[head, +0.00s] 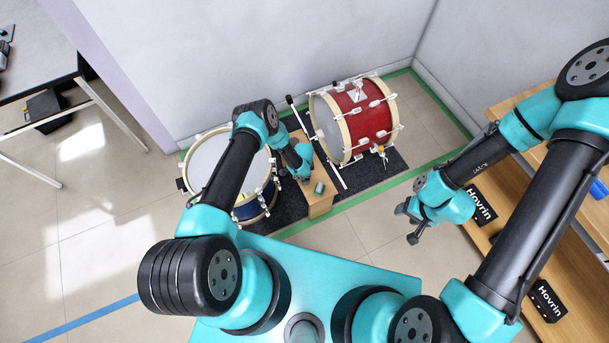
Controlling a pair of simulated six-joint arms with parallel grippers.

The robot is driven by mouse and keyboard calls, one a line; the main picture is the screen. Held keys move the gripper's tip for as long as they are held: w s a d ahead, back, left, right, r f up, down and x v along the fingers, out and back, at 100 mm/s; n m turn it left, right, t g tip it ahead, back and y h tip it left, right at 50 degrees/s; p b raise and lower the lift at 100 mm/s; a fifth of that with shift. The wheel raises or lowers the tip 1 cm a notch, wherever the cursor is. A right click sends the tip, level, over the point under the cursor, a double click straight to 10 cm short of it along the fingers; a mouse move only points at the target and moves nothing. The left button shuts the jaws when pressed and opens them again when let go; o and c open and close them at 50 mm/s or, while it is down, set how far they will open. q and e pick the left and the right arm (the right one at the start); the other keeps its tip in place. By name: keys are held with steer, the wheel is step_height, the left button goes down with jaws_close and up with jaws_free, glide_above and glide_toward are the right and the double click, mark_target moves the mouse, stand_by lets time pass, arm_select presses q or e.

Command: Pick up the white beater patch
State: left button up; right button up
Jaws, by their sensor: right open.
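I cannot make out the white beater patch for certain. A small white piece (357,92) shows on top of the red drum (365,120), but it may be a drum fitting. A blue drum (252,207) with a pale head stands to the left, partly behind my left arm. My right gripper (406,224) is open and empty above the floor, right of the drums.
The drums stand on a dark mat (384,170) edged with green tape, close to the wall. A wooden shelf (505,235) with black "Hovrin" boxes stands at the right, near my right arm. A table (35,60) is at the far left.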

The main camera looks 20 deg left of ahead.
arm_select(q)
steer(key=shift+c, duration=0.3)
steer(key=c, duration=0.9)
steer(key=shift+c, duration=0.2)
steer(key=shift+r, duration=0.1)
steer(key=shift+r, duration=0.5)
step_height(320, 180, up, 2)
steer(key=shift+w+r, duration=0.1)
steer(key=shift+r, duration=0.05)
steer(key=s+d, duration=0.2)
steer(key=s, duration=0.5)
steer(key=s+d+r, duration=0.1)
steer(key=s+d, duration=0.1)
steer(key=s, duration=0.6)
steer(key=shift+s+d+r, duration=0.25)
steer(key=shift+d, duration=0.05)
